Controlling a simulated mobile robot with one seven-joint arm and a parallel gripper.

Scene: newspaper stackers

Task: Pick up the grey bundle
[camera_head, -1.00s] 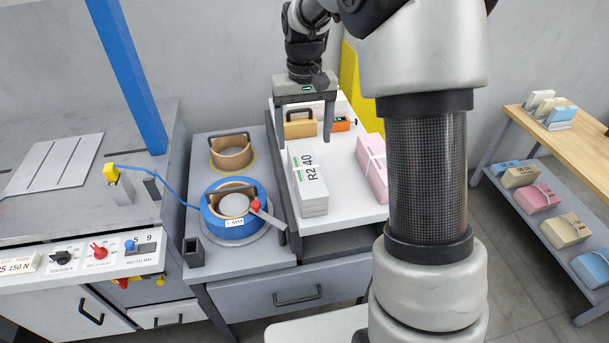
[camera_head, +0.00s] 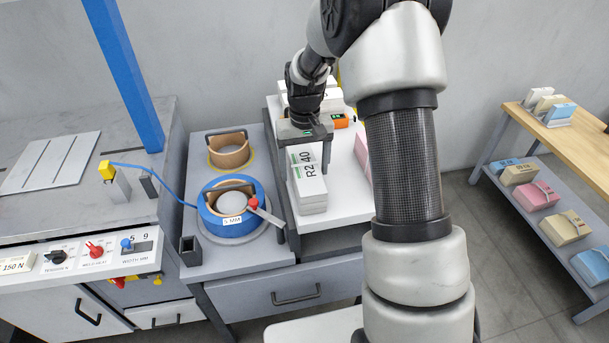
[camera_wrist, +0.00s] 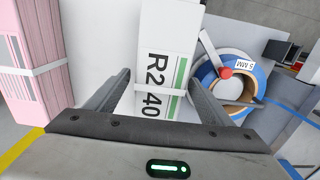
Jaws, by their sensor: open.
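The pale grey-white bundle (camera_head: 312,196) marked R2 40, with a green stripe, lies flat on the white tabletop of the middle cart. A white strap crosses it. My gripper (camera_head: 304,166) is open above the bundle's far half, its two fingers spread across the bundle's width. In the wrist view the bundle (camera_wrist: 165,40) lies between and beyond the fingertips of my gripper (camera_wrist: 160,78), with a gap on each side. I cannot tell how far above it the fingertips are.
A strapped pink bundle (camera_wrist: 36,45) lies beside it, mostly hidden by my arm in the head view. A blue strap reel (camera_head: 210,222) stands close on the left. An orange device (camera_head: 342,121) sits behind. A shelf at right (camera_head: 552,262) holds several coloured bundles.

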